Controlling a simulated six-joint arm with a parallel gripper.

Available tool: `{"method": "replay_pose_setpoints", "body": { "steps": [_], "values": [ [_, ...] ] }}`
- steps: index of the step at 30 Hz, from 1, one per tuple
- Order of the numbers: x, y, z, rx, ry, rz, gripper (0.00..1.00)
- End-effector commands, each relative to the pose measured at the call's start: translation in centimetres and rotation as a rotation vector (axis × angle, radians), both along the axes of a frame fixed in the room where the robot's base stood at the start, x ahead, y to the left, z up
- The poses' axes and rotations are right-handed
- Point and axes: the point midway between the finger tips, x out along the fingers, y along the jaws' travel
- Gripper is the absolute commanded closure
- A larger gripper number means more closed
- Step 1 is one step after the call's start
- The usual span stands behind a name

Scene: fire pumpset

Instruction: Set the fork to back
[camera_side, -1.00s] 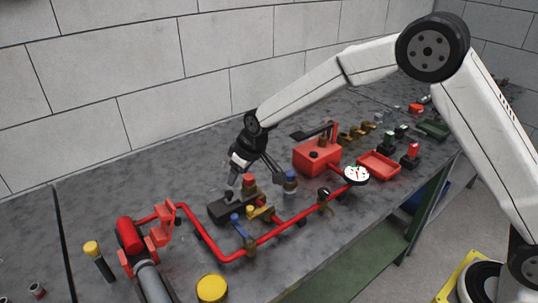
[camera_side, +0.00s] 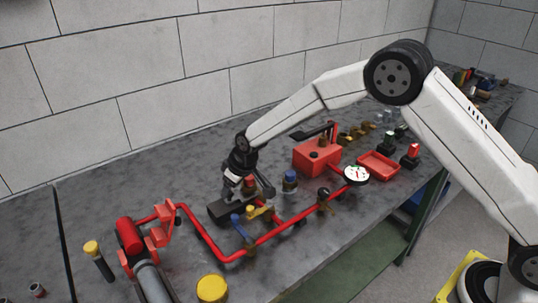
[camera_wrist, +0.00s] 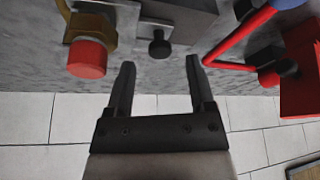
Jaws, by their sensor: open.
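I cannot tell for sure which part is the fork. A dark block (camera_side: 222,209) lies on the bench by the red pipe. The wrist view shows a block with a short black knob (camera_wrist: 159,45). My gripper (camera_wrist: 160,64) is open and empty, with the knob ahead of the gap between its fingertips, apart from them. In the side view my gripper is low over the block, partly hiding it. A red-capped brass fitting (camera_wrist: 87,58) is beside the left finger. A red forked bracket (camera_side: 160,228) stands farther left in the side view.
A bent red pipe (camera_side: 285,230) runs in front, with a gauge (camera_side: 356,175) at its right end. Bare bench (camera_side: 110,190) lies toward the wall.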

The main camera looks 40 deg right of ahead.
Motion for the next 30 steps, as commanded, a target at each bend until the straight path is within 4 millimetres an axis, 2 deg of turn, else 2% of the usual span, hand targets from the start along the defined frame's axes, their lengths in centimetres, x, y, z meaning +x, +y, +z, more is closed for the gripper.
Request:
{"method": "replay_pose_setpoints", "body": {
  "steps": [6, 19, 25, 26, 30],
  "values": [
    [0.6, 0.3, -1.5, 0.0, 0.0, 0.0, 0.31],
    [0.8, 0.3, -2.0, 0.0, 0.0, 0.0, 0.31],
    [0.8, 0.3, -1.9, 0.0, 0.0, 0.0, 0.94],
    [0.8, 0.3, -1.9, 0.0, 0.0, 0.0, 1.0],
    [0.8, 0.3, -1.9, 0.0, 0.0, 0.0, 1.0]
  ]
}}
